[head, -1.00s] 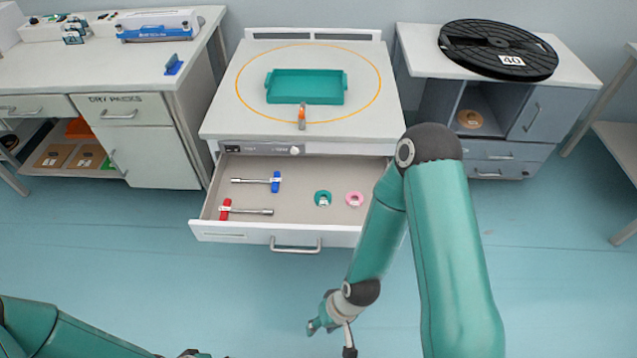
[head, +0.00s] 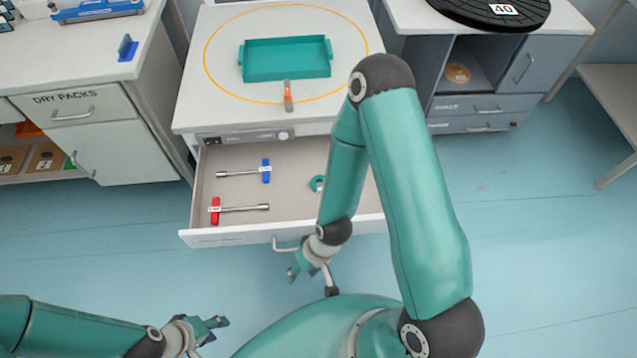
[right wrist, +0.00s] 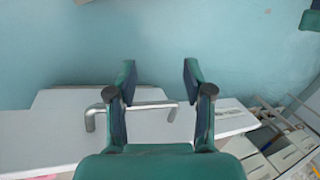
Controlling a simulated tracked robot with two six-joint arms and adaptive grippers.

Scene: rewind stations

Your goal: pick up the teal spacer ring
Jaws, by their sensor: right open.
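The teal spacer ring (head: 317,183) lies in the open drawer (head: 210,236) in the head view, partly covered by my right arm. My right gripper (head: 311,280) hangs outside the drawer, near its front handle (head: 284,245), apart from the ring. In the right wrist view my right gripper (right wrist: 157,75) is open and empty; the drawer handle (right wrist: 150,105) shows behind its fingers, and no ring shows there. My left gripper (head: 212,328) is low in the head view, away from the drawer; its jaw opening is unclear.
The drawer also holds a blue-handled tool (head: 265,171) and a red-handled tool (head: 215,210). Above it, a teal tray (head: 285,60) and an orange-tipped item (head: 288,97) sit on the worktop. A black reel (head: 480,12) lies on the right cabinet. Floor before the drawer is clear.

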